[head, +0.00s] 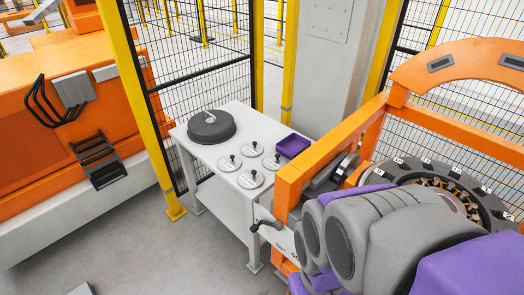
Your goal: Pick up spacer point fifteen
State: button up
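Several small round light discs with black knobs lie flat on the white table (208,152). One is at the back (254,151), one at the left (226,165), one at the right (274,164) and one at the front (247,182). They look like the spacers, but their markings are too small to read, so I cannot tell which is point fifteen. My grey and purple arm fills the lower right, in front of the orange gantry. My gripper is not visible.
A dark grey round piece (212,128) and a purple tray (292,146) are also on the table. An orange gantry frame (290,195) with a lever (262,226) stands close to its right. Yellow posts and mesh fence (205,60) stand behind. Floor (170,250) in front is mostly clear.

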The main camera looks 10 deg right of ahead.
aim_at(249, 179)
jog(key=i+j, duration=0.1)
jog(key=j, duration=0.35)
jog(key=i+j+z, duration=0.1)
jog(key=j, duration=0.3)
jog(key=i+j, duration=0.15)
jog(key=j, duration=0.3)
jog(key=i+j+z, duration=0.1)
jog(key=j, duration=0.8)
jog(key=i+z, duration=0.05)
